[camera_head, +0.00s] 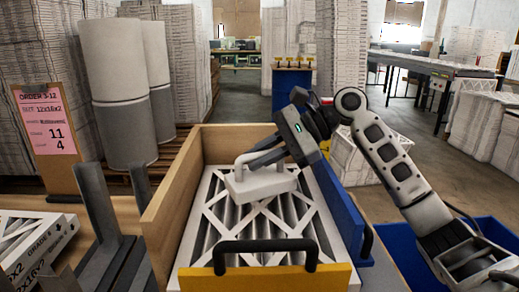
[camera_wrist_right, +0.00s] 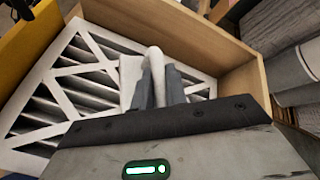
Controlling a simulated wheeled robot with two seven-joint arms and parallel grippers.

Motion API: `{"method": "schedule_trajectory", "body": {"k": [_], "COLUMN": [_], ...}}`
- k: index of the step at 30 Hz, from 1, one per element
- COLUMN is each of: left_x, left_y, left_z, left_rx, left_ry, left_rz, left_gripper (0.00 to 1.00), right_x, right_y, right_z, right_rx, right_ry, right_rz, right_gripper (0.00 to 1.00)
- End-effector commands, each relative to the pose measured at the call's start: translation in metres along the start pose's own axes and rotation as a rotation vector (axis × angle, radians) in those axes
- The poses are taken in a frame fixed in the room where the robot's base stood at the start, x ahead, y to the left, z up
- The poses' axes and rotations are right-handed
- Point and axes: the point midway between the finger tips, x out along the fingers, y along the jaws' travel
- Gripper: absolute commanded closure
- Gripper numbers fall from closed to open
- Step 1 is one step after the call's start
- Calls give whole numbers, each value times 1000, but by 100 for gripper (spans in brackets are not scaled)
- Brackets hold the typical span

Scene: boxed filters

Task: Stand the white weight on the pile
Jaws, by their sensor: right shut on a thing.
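The white weight (camera_head: 262,184), a flat block with a loop handle, is over the far part of the top filter; the wrist view shows it too (camera_wrist_right: 130,78). My right gripper (camera_head: 258,161) is shut on its handle, its fingers (camera_wrist_right: 160,88) around the bar. The weight looks level; I cannot tell whether its base touches the pile. The pile of white-framed pleated filters (camera_head: 215,232) lies inside a wooden-walled box. My left gripper (camera_head: 118,205) stands at lower left with its two fingers apart and empty.
The box has a wooden left wall (camera_head: 172,190), a blue right side (camera_head: 340,205) and a yellow front (camera_head: 265,280) with a black handle (camera_head: 265,246). A pink order card (camera_head: 52,125) and grey rolls (camera_head: 118,90) stand left. A boxed filter (camera_head: 35,245) lies at lower left.

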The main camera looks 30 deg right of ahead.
Motion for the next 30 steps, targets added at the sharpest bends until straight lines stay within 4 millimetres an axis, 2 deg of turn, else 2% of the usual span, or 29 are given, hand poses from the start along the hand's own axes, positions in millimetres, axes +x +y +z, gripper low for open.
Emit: {"method": "schedule_trajectory", "body": {"k": [8,16,25,26,27,28,30], "left_x": [1,2,1,2,2,1,1], "left_y": [0,0,0,0,0,0,0], "left_z": [0,1,-1,-1,-1,-1,-1], "left_rx": [-2,-6,-7,-7,-7,-7,-7], "left_ry": [2,6,10,10,10,10,10], "left_rz": [0,2,2,2,2,2,2], "left_gripper": [100,100,100,100,100,100,100], "right_x": [6,20,21,23,23,23,23], "right_y": [6,22,22,25,25,25,25], "right_z": [-8,-29,-29,-33,-33,-33,-33], "right_rx": [-6,-5,-6,-1,-1,-1,-1], "right_ry": [-7,-6,-6,-1,-1,-1,-1], "right_rz": [-11,-11,-11,-1,-1,-1,-1], "right_gripper": [100,100,100,80,69,64,64]}}
